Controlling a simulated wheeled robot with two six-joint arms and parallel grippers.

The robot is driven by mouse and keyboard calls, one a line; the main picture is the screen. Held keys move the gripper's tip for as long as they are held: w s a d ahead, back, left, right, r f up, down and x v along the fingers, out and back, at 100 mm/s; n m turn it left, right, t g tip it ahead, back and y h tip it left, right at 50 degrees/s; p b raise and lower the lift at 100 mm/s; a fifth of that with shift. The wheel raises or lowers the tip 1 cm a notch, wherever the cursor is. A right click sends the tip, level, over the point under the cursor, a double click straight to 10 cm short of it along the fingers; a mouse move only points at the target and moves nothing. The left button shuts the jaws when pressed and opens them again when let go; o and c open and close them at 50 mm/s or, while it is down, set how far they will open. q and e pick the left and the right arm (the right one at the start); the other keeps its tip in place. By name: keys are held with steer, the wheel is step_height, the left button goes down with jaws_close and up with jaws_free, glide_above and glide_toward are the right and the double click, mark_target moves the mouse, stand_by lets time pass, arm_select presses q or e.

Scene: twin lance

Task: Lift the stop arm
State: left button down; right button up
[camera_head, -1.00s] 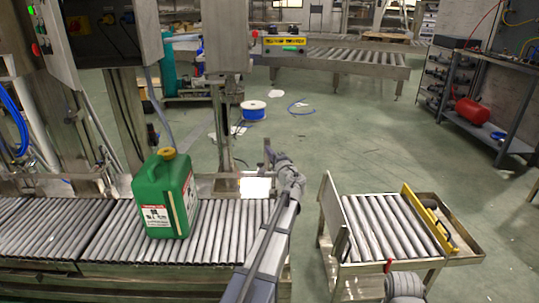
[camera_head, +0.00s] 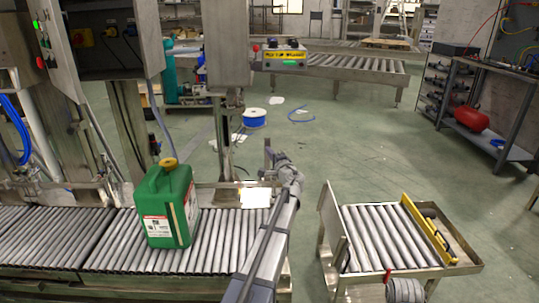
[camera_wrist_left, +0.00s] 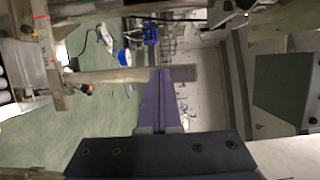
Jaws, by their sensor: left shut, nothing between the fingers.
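The stop arm looks to be the flat metal bar (camera_wrist_left: 115,76) across the left wrist view, with a darker right end. In the head view a thin horizontal bar (camera_head: 232,184) behind the conveyor's right end appears to be the same part. My left gripper (camera_wrist_left: 165,82) is shut and empty. Its purple fingers reach up to the bar's right part, which hides the tips. I cannot tell whether they touch it. In the head view the left gripper is beside the bar's right end, mostly hidden by my own wrist. My right gripper is not in view.
A green jug (camera_head: 168,206) with a yellow cap stands on the roller conveyor (camera_head: 104,240), left of my left arm. A small roller cart (camera_head: 460,264) with a yellow bar (camera_head: 428,228) stands to the right. Open floor (camera_head: 350,140) lies beyond.

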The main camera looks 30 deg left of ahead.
mark_target(269, 143)
arm_select(q)
steer(key=shift+w+a+r+p, duration=0.25)
steer(key=shift+w+a+r, duration=0.1)
steer(key=shift+w, duration=0.2)
steer(key=shift+w+a+r+p, duration=0.3)
steer(key=shift+w+a, duration=0.05)
steer(key=shift+w, duration=0.25)
steer(key=shift+w+a+r+p, duration=0.25)
steer(key=shift+w+a+r, duration=0.1)
steer(key=shift+w, duration=0.3)
steer(key=w+a, duration=0.2)
steer(key=w, duration=0.1)
steer(key=w+r+p, duration=0.1)
steer(key=shift+w+a, duration=0.2)
steer(key=shift+a, duration=0.2)
steer(key=v, duration=1)
